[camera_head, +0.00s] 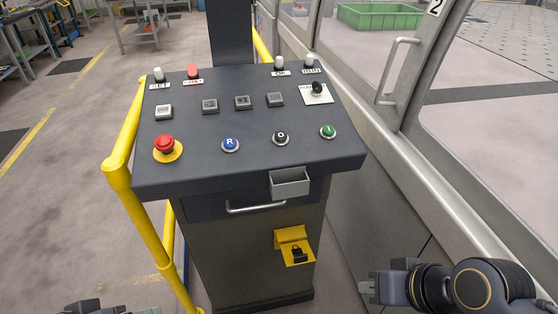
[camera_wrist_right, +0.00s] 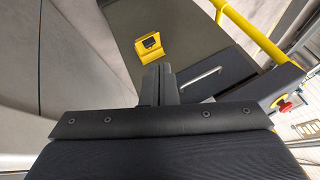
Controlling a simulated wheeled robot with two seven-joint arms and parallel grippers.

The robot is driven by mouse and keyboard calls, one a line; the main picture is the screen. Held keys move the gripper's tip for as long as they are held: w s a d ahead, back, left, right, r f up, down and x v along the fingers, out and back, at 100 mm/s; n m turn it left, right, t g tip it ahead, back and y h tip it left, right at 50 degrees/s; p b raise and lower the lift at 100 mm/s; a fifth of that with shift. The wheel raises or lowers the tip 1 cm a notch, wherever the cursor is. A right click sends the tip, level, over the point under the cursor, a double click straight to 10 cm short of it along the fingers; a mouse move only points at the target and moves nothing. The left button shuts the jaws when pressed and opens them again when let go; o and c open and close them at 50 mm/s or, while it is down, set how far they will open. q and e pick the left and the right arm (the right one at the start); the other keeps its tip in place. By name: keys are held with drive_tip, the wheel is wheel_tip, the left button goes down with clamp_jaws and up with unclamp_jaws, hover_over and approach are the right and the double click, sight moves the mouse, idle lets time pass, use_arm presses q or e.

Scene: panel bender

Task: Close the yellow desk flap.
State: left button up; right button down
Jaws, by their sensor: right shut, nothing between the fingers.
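The yellow desk flap (camera_head: 291,236) is on the front of the dark console, low on its right side, below the drawer handle. It stands out from the panel, with a yellow plate below it bearing a black padlock-shaped mark. The flap also shows in the right wrist view (camera_wrist_right: 149,47), beyond the fingertips. My right gripper (camera_head: 366,288) is shut and empty, to the right of the flap and apart from it; its fingers show in the wrist view (camera_wrist_right: 159,84). A small dark part of my left arm shows at the bottom left edge; its jaws cannot be made out.
The console top (camera_head: 200,178) has buttons, a red emergency stop (camera_head: 165,146) and a small grey tray (camera_head: 290,182) on its front edge. A silver handle (camera_head: 255,208) sits above the flap. Yellow railing (camera_head: 121,170) is at left; the machine wall (camera_head: 385,165) is at right.

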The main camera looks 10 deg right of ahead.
drive_tip(key=w+f+g+b, duration=0.2)
drive_tip(key=w+f+b, duration=0.1)
drive_tip(key=w, duration=0.3)
drive_tip(key=n+g+h+b, duration=0.2)
drive_tip(key=h+b, duration=0.2)
drive_tip(key=b, duration=0.1)
approach(301, 255)
drive_tip(key=f, duration=0.4)
drive_tip(key=w+f, duration=0.1)
drive_tip(key=f, duration=0.1)
drive_tip(key=shift+d+f+b, duration=0.15)
drive_tip(key=shift+f+b, duration=0.1)
drive_tip(key=shift+b, duration=0.1)
drive_tip(key=shift+s, duration=0.1)
